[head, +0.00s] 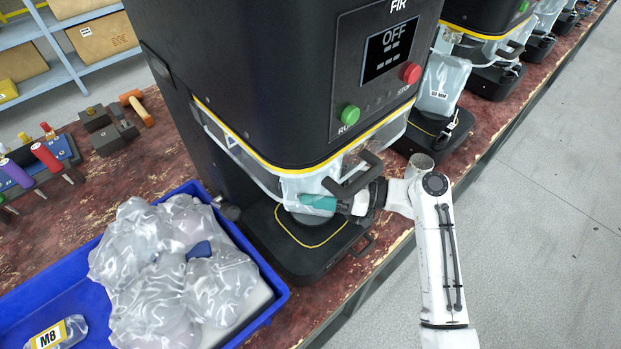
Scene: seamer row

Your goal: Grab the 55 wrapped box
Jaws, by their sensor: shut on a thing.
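A clear-wrapped pale thing (298,187) stands on the black base of the nearest seamer, under its hood. I take it for the wrapped box, but no 55 is readable on it. My gripper (318,203), with teal fingertips, reaches in from the right below the black guard handle (352,178). It is shut at the wrapped thing's front. The handle and the gripper hide part of it, so the exact contact is hard to see.
The seamer's panel (384,51) reads OFF. A blue crate (268,312) at lower left holds crumpled clear-wrapped things and a piece labelled M8 (48,337). More seamers line the bench. Grey floor is clear at right.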

